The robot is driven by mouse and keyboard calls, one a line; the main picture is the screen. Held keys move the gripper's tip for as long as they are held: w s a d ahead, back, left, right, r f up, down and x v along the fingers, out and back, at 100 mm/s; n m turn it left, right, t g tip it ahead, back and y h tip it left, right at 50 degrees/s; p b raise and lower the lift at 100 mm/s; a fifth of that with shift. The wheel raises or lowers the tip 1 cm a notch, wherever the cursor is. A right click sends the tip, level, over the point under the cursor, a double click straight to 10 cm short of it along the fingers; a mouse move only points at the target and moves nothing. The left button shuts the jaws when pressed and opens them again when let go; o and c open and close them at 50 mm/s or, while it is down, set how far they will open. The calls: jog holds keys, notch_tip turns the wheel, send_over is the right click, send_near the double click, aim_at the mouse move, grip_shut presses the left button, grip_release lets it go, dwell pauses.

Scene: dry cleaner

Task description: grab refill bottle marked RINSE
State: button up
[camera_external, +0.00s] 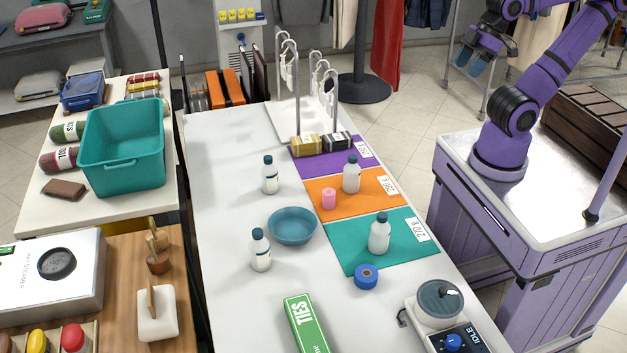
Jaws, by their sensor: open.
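Several white bottles with dark teal caps stand upright on the white counter; no RINSE lettering is readable on any. One bottle (270,177) stands at the back left and another (260,252) at the front left, both on bare counter. A third bottle (351,176) is on the orange mat (367,204), and one more (379,236) is on the teal mat (362,259). Visible label parts are too small to read.
A blue bowl (292,227) sits between the left bottles and the mats. Metal racks (296,90) rise at the back; a dial device (439,302) stands front right.

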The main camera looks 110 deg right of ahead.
jog(key=shift+o, duration=0.7)
jog(key=shift+w, duration=0.1)
jog(key=n+g, duration=0.1)
jog(key=g, duration=0.4)
send_over(353, 156)
notch_tip(353, 156, down, 27)
jog(key=f, duration=0.6)
jog(key=shift+w, duration=0.3)
jog(key=f, duration=0.4)
jog(key=shift+s+a+f, duration=0.1)
jog(key=shift+s+f, duration=0.1)
jog(key=shift+s, duration=0.1)
jog(key=shift+f, duration=0.65)
